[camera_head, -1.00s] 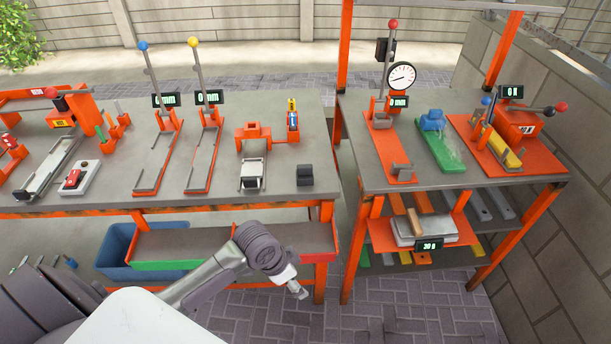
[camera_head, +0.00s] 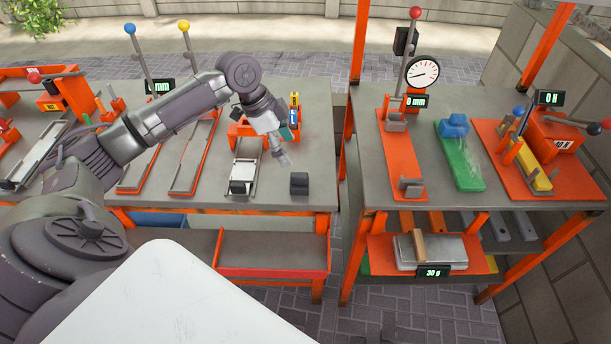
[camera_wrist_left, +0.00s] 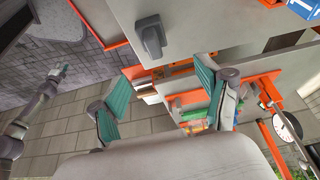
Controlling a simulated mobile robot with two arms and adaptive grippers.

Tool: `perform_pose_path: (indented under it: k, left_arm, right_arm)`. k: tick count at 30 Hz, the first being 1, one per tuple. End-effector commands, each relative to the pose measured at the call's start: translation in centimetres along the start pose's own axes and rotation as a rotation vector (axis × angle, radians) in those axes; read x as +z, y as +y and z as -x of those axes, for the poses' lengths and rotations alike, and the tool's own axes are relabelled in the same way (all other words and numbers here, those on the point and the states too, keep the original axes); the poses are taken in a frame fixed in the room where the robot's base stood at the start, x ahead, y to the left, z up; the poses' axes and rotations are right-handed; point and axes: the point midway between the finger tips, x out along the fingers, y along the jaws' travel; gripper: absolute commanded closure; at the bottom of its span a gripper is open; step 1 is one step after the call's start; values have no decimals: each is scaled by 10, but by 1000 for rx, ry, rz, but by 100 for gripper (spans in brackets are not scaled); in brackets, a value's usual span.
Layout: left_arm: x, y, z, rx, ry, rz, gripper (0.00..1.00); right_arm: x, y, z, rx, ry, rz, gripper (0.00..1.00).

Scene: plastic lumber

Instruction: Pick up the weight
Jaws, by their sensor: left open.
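The weight (camera_head: 300,183) looks like a small dark grey block. It stands on the grey workbench near its front right corner. It also shows in the left wrist view (camera_wrist_left: 150,37), near the tabletop edge. My left gripper (camera_head: 283,150) is above the bench, just behind and left of the weight, apart from it. In the left wrist view its two teal fingers (camera_wrist_left: 156,95) are spread with nothing between them. A slim arm with a small teal tip (camera_wrist_left: 62,71), apparently my right one, shows at the left of that view; its jaw state is too small to tell.
A metal slide fixture (camera_head: 243,181) stands left of the weight, with an orange stand behind it. A second table (camera_head: 440,190) with a dial gauge and orange fixtures is across a gap to the right. An orange-edged tray (camera_head: 272,262) is below the bench front.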

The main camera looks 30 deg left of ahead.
Motion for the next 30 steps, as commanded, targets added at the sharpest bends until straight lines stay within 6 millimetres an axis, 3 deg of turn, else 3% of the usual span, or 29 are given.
perform_pose_path:
  k: [9, 17, 21, 25, 30]
  left_arm:
    - [-1, 2, -60, 3, 0, 1, 24]
    - [1, 2, -80, 3, -1, 1, 24]
    - [4, 4, -100, 5, -1, 2, 24]
    - [4, 4, -118, 3, 0, 2, 24]
    - [5, 3, -126, 1, -1, -1, 24]
  right_arm:
    - [23, -6, 11, -8, -34, 1, 53]
    - [12, -6, 16, -7, -21, 0, 53]
    - [4, -4, 26, -6, -9, 0, 53]
    - [4, -4, 28, -6, -9, 0, 53]
    - [5, -4, 28, -6, -10, -1, 53]
